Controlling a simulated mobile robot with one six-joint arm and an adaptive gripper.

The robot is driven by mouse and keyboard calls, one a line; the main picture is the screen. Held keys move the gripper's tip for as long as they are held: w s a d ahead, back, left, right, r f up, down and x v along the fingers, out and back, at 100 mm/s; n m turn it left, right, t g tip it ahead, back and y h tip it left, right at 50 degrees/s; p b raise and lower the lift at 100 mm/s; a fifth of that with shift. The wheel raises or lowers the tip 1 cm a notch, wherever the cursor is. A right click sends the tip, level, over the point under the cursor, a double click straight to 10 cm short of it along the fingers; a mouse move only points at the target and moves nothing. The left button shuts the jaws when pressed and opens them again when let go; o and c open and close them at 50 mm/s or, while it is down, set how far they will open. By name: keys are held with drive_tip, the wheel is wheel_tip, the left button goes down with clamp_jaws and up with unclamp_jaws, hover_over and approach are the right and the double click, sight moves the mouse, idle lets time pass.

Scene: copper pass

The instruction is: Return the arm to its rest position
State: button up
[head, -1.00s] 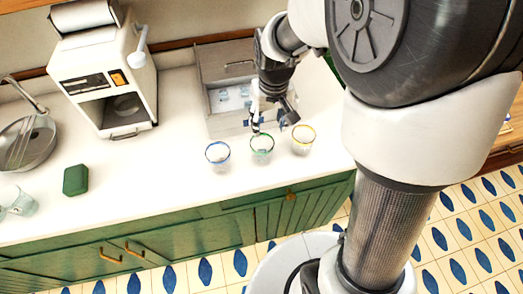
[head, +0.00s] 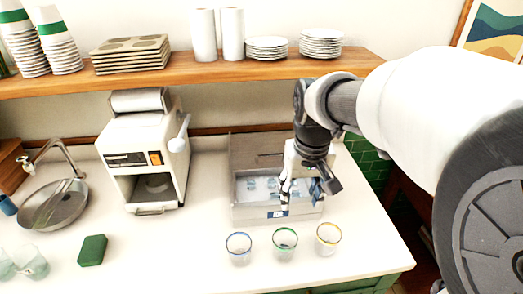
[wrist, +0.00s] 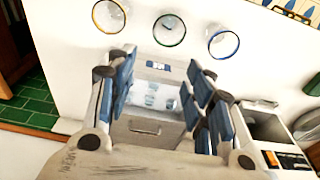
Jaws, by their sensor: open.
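My arm reaches in from the right of the head view. Three clear glasses stand in a row in front of the box: blue-rimmed (head: 238,250), green-rimmed (head: 285,246) and yellow-rimmed (head: 328,241). The gripper appears apart from all three. Part of the box is hidden behind the gripper.
A white machine (head: 150,155) stands left of the box, with a sink (head: 55,205) further left. A green block (head: 92,250) lies on the front counter. A wooden shelf (head: 200,75) with cups, trays and plates runs above. Bare counter lies between block and glasses.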

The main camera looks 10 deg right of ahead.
drive_tip(key=s+r+t, duration=0.1)
drive_tip(key=s+t, duration=0.1)
drive_tip(key=s, duration=1.7)
drive_tip(key=shift+s+t+b, duration=0.15)
drive_tip(key=shift+t+b, duration=0.15)
drive_tip(key=shift+t, duration=0.1)
